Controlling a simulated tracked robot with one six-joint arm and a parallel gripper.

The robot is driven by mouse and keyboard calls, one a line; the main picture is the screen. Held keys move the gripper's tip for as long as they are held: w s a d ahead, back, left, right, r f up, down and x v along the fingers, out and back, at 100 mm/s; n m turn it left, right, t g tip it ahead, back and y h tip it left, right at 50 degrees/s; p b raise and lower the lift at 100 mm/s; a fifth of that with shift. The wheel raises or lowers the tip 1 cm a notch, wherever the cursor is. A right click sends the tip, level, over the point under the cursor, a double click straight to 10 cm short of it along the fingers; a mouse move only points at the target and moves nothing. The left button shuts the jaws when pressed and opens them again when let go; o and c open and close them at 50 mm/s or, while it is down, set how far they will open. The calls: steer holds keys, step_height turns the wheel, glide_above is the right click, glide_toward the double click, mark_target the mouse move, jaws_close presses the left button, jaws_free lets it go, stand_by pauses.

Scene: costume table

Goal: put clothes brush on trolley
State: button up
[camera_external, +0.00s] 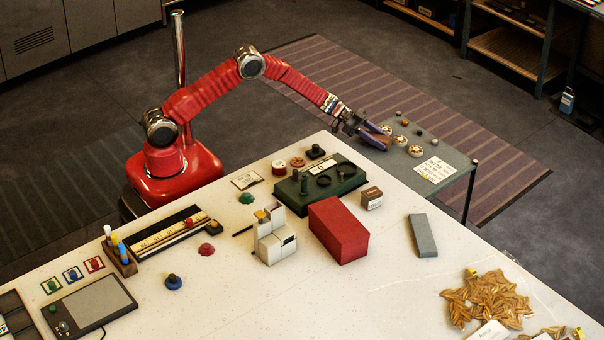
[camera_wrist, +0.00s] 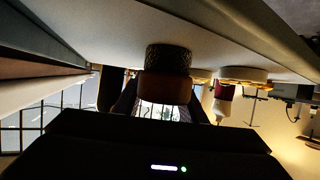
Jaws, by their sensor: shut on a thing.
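The trolley (camera_external: 449,150) has a grey-green top and stands beyond the right back edge of the white table. My gripper (camera_external: 377,138) is low over the trolley's near left end. In the wrist view, a brown piece with a dark textured part (camera_wrist: 168,60) sits between my gripper's fingers (camera_wrist: 165,105). It looks like the clothes brush, and my gripper is shut on it. Its dark part is close to the pale surface at the top of that view; I cannot tell whether they touch. In the external view the brush is mostly hidden by the fingers.
Several round pale-brown items (camera_external: 415,150) and small dark pieces lie on the trolley beside my gripper. A written card (camera_external: 435,170) lies at its near right. The white table holds a red box (camera_external: 338,230), a green tray (camera_external: 320,180) and a grey block (camera_external: 422,235).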

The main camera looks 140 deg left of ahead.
steer(key=o, duration=1.2)
steer(key=shift+f, duration=0.1)
steer(key=shift+s+d+r, duration=0.15)
steer(key=shift+s+r, duration=0.15)
steer(key=shift+s, duration=0.1)
steer(key=v, duration=1.1)
